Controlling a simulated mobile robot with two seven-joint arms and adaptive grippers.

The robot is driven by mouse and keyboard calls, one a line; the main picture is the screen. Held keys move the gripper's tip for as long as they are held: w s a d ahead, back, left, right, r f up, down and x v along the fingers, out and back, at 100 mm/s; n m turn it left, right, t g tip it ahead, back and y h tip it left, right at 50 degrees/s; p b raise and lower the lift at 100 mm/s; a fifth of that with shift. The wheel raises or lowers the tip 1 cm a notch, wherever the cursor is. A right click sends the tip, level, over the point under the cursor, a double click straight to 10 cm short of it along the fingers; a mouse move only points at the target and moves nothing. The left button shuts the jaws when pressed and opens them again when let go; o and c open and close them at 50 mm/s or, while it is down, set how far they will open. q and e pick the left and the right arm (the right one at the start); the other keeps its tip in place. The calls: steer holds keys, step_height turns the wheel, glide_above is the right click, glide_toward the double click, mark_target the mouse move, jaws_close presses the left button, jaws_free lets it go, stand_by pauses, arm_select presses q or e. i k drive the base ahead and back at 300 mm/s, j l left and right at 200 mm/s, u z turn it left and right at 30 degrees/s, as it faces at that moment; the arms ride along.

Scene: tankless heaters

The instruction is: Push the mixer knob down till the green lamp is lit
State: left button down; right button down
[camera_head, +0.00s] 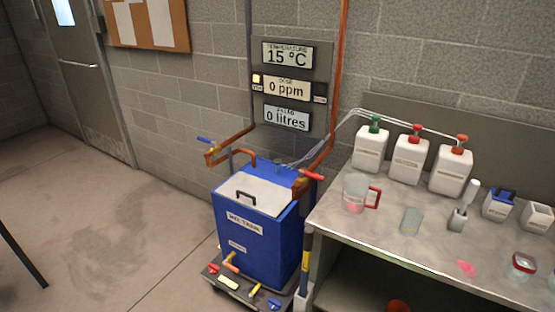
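The blue tank (257,243) stands against the wall with a grey lid and dark handle. A low panel (228,283) at its foot carries several small controls: a red one (213,269), a yellow one (254,290) and a blue one (274,304). I cannot tell which control is the mixer knob. The wall panel (290,60) reads 15 °C, 0 ppm and 0 litres. I see no lit green lamp. Neither gripper is in view.
Copper pipes with a blue lever (205,139) and a red lever (312,175) meet the tank. The bench (400,233) at right holds white bottles, a jug (355,193) with a red handle and small containers. The floor at left is mostly clear.

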mark_target(276, 161)
steer(key=i+j+z, duration=0.15)
steer(key=z, duration=0.25)
steer(key=i+j+z, duration=0.15)
steer(key=z, duration=0.3)
steer(key=i+j+z, duration=0.15)
steer(key=z, duration=0.25)
steer(key=j+z, duration=0.45)
steer(key=i+j+z, duration=0.1)
steer(key=j, duration=0.55)
steer(key=i+j, duration=0.1)
steer(key=j, duration=0.55)
steer(key=i+j+z, duration=0.15)
steer(key=j, duration=0.5)
